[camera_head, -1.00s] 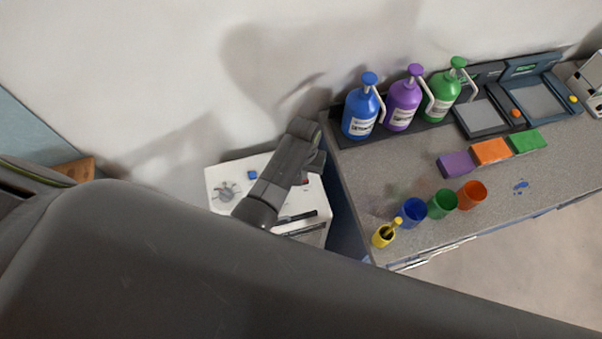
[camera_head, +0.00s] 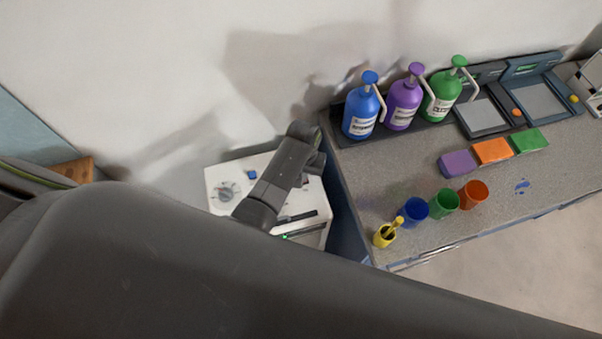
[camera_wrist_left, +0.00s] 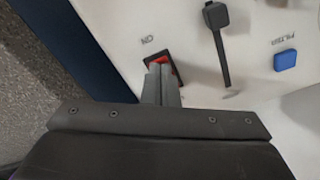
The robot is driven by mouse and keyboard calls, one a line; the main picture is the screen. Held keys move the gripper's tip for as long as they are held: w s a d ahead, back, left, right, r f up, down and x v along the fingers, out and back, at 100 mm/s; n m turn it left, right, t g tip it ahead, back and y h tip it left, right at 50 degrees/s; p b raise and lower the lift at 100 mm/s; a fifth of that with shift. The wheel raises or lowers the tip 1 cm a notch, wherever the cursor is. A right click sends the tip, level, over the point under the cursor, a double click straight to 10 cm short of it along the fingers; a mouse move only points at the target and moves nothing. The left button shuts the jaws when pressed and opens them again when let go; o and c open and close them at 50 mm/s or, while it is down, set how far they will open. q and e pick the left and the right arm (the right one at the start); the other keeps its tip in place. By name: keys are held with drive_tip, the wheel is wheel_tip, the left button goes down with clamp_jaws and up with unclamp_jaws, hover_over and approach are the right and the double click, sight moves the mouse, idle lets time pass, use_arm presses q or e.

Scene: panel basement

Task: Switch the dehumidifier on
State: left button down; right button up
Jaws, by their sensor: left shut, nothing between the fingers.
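The dehumidifier (camera_head: 222,176), a white box, stands against the wall left of the counter. Its top has a grey dial (camera_head: 227,192) and a blue button (camera_head: 252,174). A small green light (camera_head: 285,237) glows near its front edge. In the left wrist view a red rocker switch (camera_wrist_left: 151,57) in a black frame sits beside an "ON" label. My left gripper (camera_wrist_left: 160,72) is shut and empty, its tips at the switch and covering part of it; I cannot tell whether they touch. In the head view my left wrist hides the switch area and the fingertips.
A black lever-like part (camera_wrist_left: 218,45) and the blue button (camera_wrist_left: 285,61) lie right of the fingers. The speckled counter (camera_head: 400,180) is close on the right, with bottles (camera_head: 404,105), coloured cups (camera_head: 443,204) and blocks (camera_head: 492,151).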

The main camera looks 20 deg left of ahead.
use_arm(q)
drive_tip(key=shift+s, duration=0.1)
wheel_tip(320, 180, up, 2)
drive_tip(key=p, duration=0.3)
drive_tip(key=shift+r, duration=2.4)
